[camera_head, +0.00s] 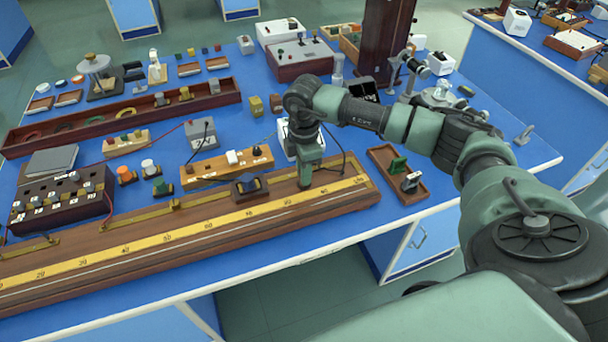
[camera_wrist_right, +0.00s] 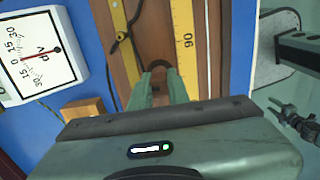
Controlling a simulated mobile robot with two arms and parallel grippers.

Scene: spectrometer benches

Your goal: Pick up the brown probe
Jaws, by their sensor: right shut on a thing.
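My right gripper (camera_head: 305,184) points down at the right part of a long wooden board (camera_head: 345,199) with a yellow scale (camera_head: 270,212). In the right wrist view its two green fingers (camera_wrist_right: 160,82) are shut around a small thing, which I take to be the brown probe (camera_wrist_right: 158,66). Only a dark, rounded end of it shows between the fingertips. The fingers and palm hide the rest, and it blends with the brown board. I cannot tell whether it touches the board. My left gripper is in neither view.
A white dial meter (camera_wrist_right: 40,56) stands just behind the board, close to my right gripper. A dark block (camera_head: 247,185) sits on the board to the left. A wooden tray (camera_head: 383,158) lies to the right. A black cable (camera_wrist_right: 121,40) runs nearby. The bench's front edge is close.

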